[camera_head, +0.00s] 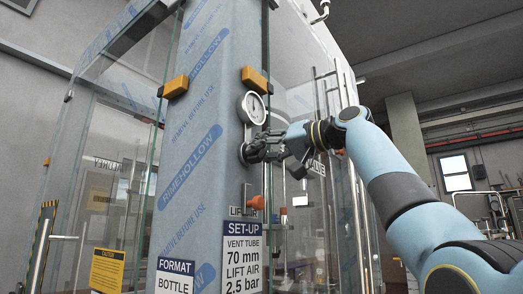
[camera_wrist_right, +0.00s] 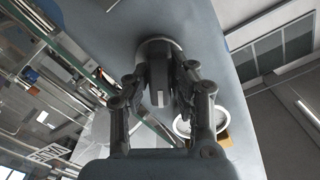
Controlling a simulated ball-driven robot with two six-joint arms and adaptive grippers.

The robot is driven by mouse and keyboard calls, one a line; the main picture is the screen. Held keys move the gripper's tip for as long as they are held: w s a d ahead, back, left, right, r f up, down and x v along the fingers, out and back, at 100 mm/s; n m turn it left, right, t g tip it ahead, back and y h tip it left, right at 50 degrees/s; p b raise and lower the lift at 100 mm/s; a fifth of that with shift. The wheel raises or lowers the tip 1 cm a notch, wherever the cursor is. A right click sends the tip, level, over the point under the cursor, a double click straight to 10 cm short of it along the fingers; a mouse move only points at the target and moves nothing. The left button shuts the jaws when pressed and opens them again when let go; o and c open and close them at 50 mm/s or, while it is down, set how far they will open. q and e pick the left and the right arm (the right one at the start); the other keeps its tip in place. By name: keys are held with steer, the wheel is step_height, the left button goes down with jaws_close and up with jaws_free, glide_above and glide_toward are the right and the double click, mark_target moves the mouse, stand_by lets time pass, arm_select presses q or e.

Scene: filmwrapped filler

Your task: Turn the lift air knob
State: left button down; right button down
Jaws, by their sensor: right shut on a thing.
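A dark grey knob (camera_wrist_right: 158,78) on a round base sticks out of the blue film-wrapped column (camera_head: 200,120). In the head view, the knob (camera_head: 245,153) sits just below a round white pressure gauge (camera_head: 252,108) and is mostly hidden by my fingers. My right gripper (camera_head: 258,151) reaches in from the right and is shut on the knob. In the wrist view, the right gripper's fingers (camera_wrist_right: 160,88) stand on both sides of the knob. A partly covered LIFT AIR label (camera_head: 240,212) is lower on the column. My left gripper is not in view.
A SET-UP plate (camera_head: 242,258) reads lift air 2.5 bar. An orange-red part (camera_head: 254,203) sits above it. Glass panels with orange-yellow clamps (camera_head: 255,80) flank the column. Vertical metal handles (camera_head: 352,190) stand close to my right arm. The gauge is close beside the fingers in the wrist view (camera_wrist_right: 187,122).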

steer(key=c, duration=1.2)
jaws_free()
steer(key=shift+o, duration=0.2)
steer(key=shift+d, duration=0.1)
steer(key=shift+s+d, duration=0.15)
steer(key=shift+d, duration=0.1)
steer(key=v, duration=1.1)
steer(key=shift+s+d+f, duration=0.1)
